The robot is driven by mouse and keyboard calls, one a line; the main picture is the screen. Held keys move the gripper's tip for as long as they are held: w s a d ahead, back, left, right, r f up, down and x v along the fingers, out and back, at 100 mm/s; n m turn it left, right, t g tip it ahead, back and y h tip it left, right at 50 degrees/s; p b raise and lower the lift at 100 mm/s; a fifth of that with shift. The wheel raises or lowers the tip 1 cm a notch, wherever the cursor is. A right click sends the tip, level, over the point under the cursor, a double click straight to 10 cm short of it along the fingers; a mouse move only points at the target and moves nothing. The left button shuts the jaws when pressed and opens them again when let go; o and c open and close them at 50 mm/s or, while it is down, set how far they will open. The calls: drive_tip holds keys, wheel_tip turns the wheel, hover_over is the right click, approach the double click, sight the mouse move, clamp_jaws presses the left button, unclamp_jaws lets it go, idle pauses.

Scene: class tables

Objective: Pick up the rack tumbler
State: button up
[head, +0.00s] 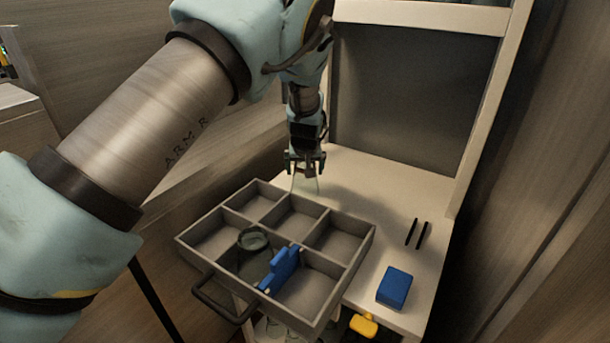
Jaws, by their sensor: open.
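A dark, see-through tumbler (253,240) stands in a front compartment of the grey divided rack (190,251) in the head view. Its round rim faces up, and its lower part is hidden by the rack's walls. My gripper (304,172) points down beyond the rack's back edge, apart from this tumbler. Its jaws are open. Faint pale, clear edges (318,187) show just under the fingers; I cannot tell whether they belong to a glass or to the fingertips.
A blue piece (283,268) stands upright in the rack, right of the tumbler. A blue block (394,287) and two thin black strips (416,233) lie on the pale table (375,190). A yellow object (363,325) and clear glasses (274,327) show low in front. A dark panel (415,95) closes the back.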

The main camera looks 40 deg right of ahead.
drive_tip(key=shift+x, duration=0.85)
drive_tip(key=c, duration=1.4)
